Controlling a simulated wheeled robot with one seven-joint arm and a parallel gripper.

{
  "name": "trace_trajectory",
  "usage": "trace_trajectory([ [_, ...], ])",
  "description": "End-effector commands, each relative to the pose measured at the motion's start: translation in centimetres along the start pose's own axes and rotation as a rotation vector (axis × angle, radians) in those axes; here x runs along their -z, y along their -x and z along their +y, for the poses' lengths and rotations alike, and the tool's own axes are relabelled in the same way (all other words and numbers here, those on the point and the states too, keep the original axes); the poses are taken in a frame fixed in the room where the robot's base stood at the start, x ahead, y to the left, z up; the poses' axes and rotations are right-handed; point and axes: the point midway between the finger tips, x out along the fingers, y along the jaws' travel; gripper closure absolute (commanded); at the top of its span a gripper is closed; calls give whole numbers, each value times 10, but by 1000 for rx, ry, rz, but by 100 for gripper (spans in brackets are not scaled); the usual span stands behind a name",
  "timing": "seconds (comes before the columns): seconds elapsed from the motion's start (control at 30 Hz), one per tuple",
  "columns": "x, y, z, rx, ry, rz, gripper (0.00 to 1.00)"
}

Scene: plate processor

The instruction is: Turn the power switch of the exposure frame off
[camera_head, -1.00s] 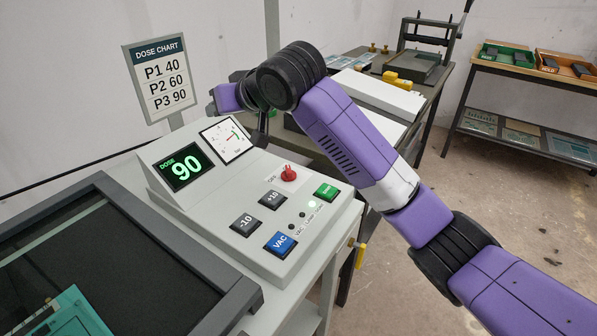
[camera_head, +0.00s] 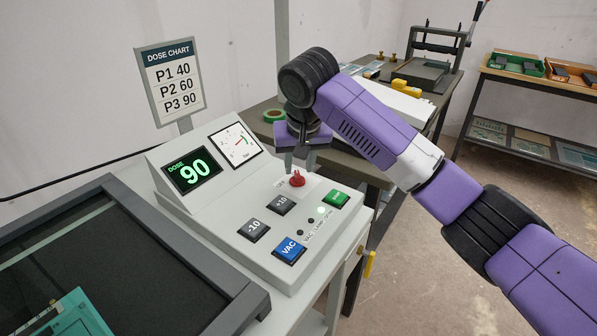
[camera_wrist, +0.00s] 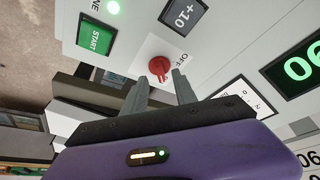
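The red rotary power switch (camera_head: 297,180) sits on a white plate at the back of the exposure frame's control panel (camera_head: 240,262). It also shows in the wrist view (camera_wrist: 160,68), with an "OFF" label beside it. I cannot tell for sure which position its knob points to. My gripper (camera_head: 298,168) points down just above and behind the switch. In the wrist view, its two fingers (camera_wrist: 160,84) are apart and empty, with the red knob just beyond the gap between their tips. I see no contact with the knob.
The green START button (camera_head: 336,199), +10 button (camera_head: 280,206), -10 button (camera_head: 253,230) and blue VAC button (camera_head: 289,250) are close by. The dose display (camera_head: 193,171) reads 90. One indicator light (camera_head: 323,210) glows. The dose chart (camera_head: 172,80) stands behind the panel.

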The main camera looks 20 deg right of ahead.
Motion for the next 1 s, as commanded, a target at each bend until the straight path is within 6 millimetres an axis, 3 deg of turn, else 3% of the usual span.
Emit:
trace_trajectory([
  [0.2, 0, -25, 0, 0, 0, 0, 66],
  [0.57, 0, -31, 0, 1, 1, 2, 66],
  [0.73, 0, -31, 0, 1, 1, 2, 98],
  [1.0, 0, -30, 0, 3, 3, 2, 100],
])
